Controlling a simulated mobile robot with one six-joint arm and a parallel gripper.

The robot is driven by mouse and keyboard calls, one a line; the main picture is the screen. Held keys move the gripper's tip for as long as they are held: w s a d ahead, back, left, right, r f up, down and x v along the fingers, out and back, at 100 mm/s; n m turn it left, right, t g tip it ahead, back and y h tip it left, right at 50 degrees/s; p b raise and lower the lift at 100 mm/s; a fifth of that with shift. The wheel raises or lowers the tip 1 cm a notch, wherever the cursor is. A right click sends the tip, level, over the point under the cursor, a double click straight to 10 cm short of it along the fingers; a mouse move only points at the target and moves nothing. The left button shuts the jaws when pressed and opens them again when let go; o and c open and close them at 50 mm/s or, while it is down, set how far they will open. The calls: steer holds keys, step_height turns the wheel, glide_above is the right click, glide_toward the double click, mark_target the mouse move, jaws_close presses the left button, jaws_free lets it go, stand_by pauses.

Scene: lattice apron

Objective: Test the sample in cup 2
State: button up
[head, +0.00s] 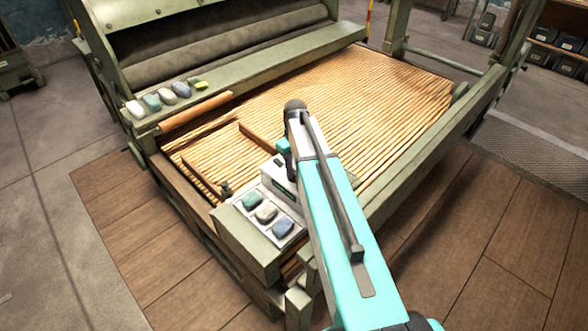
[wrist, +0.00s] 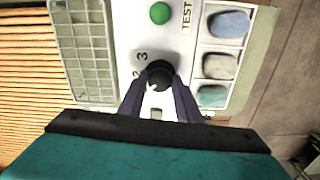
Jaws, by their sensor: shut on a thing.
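The tester (wrist: 120,20) is a white panel with a black knob (wrist: 160,72), a green button (wrist: 159,13) by the word TEST, and a pale grid (wrist: 88,50). My gripper (wrist: 160,90) is shut on the knob from above. The numbers 3 and 2 show beside the knob; any other is hidden, and I cannot tell which number it points at. Three cups sit along the panel's right side, holding blue (wrist: 228,25), grey (wrist: 219,66) and green (wrist: 211,96) samples. In the head view the tester (head: 280,178) is partly behind my arm, which hides the gripper.
The tester stands at the near corner of a green frame over a slatted tan apron (head: 340,110). Several coloured lumps (head: 170,97) lie on the machine's ledge at left. A wooden bar (head: 260,137) crosses the slats. Wooden floor (head: 470,210) is open at right.

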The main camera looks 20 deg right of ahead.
mark_target(295, 171)
steer(key=m, duration=0.3)
steer(key=shift+m, duration=0.3)
steer(key=shift+m+b, duration=0.45)
steer(key=shift+m, duration=1.55)
steer(key=o, duration=1.1)
steer(key=shift+r, duration=0.2)
steer(key=shift+r+b, duration=1.35)
steer(key=shift+r, duration=5.35)
